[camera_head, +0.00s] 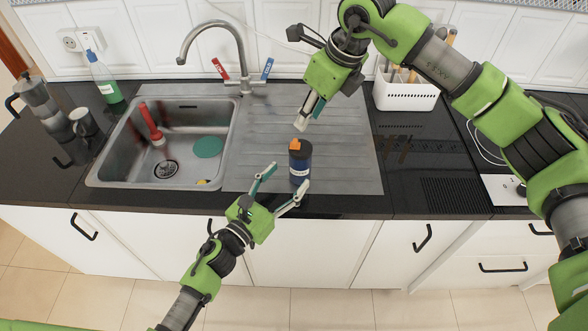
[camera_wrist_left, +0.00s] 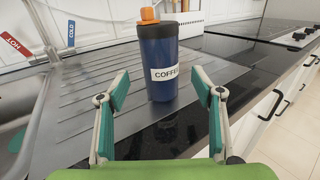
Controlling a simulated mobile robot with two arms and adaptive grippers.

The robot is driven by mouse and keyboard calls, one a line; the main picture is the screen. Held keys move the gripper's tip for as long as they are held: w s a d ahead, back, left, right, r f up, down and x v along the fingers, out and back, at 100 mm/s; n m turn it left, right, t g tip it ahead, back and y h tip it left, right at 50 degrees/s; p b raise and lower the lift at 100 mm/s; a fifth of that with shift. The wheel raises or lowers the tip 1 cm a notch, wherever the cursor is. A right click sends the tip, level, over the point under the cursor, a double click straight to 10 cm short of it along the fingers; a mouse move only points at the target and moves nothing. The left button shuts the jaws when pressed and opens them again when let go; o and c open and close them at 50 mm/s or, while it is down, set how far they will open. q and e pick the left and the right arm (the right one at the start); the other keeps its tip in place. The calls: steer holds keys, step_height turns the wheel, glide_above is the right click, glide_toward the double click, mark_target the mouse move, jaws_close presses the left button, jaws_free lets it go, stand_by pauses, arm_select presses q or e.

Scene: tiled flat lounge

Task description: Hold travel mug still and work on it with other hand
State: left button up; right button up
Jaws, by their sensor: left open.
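The travel mug (camera_head: 300,168) is dark blue with a black top, an orange spout piece and a white label. It stands upright on the ribbed steel drainboard near its front edge. In the left wrist view, the mug (camera_wrist_left: 158,50) stands ahead, between and beyond the open fingers. My left gripper (camera_head: 288,177) is open in front of the mug, with no finger seen touching it; its fingers (camera_wrist_left: 160,82) are spread wide in the wrist view. My right gripper (camera_head: 305,118) points down just above and behind the mug, apart from it. Its fingers overlap, so their opening is unclear.
The sink (camera_head: 165,150) lies left, holding a red-handled brush (camera_head: 152,125) and a teal round item (camera_head: 208,147). The faucet (camera_head: 225,50) rises behind. A white utensil holder (camera_head: 408,93) stands right. A green spray bottle (camera_head: 103,80), moka pot (camera_head: 40,100) and metal cup (camera_head: 84,124) stand left.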

mark_target(294, 171)
arm_select(q)
steer(key=shift+x, duration=2.15)
steer(key=c, duration=1.3)
